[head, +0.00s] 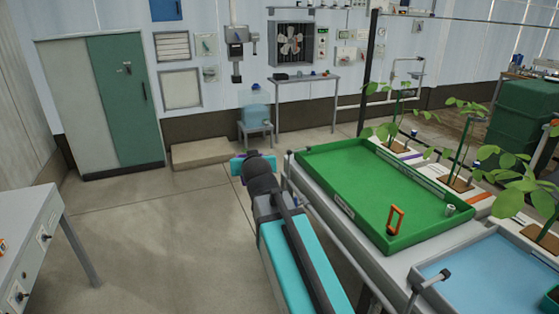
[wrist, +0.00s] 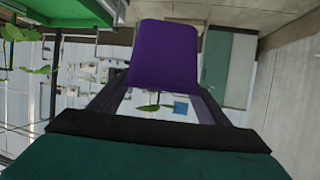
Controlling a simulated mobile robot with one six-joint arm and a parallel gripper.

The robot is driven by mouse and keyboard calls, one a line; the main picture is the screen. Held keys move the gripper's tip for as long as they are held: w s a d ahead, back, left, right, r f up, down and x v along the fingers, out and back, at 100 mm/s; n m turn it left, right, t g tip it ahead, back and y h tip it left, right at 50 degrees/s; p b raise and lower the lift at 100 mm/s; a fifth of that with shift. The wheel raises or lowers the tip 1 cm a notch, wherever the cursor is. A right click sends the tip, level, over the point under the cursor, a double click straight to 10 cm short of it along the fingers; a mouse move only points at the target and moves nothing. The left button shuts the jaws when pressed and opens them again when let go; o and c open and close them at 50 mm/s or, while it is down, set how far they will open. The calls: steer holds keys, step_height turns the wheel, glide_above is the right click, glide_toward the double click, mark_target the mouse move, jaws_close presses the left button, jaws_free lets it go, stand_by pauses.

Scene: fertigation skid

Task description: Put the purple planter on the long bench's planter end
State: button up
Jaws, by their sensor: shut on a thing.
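The purple planter (wrist: 164,50) fills the upper middle of the wrist view, between the fingers of my gripper (wrist: 164,86). My gripper is shut on it, with one finger against each side. A small green leaf (wrist: 152,107) shows beyond the planter's edge, between the fingers. In the head view my arm reaches forward over open floor, left of the long bench (head: 403,262), and its wrist hides most of the gripper and the planter. The bench carries a green tray (head: 350,185) and a light blue tray (head: 500,285). I cannot tell which end is the planter end.
An orange-handled object (head: 395,221) and a small grey cylinder (head: 450,209) are in the green tray. Leafy plants (head: 465,150) stand along the bench's far side. A grey table (head: 30,235) is at left. The floor (head: 150,235) between is clear.

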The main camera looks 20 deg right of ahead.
steer(key=shift+s+a+n+y, duration=0.2)
steer(key=shift+a+n+y, duration=0.05)
steer(key=shift+a, duration=0.25)
steer(key=shift+s+a+n+y, duration=0.2)
steer(key=shift+a+n+y, duration=0.05)
steer(key=shift+a, duration=0.25)
steer(key=shift+a+f+n+y, duration=0.2)
steer(key=shift+a+n+y, duration=0.1)
steer(key=shift+n+y, duration=0.15)
steer(key=shift+d, duration=0.1)
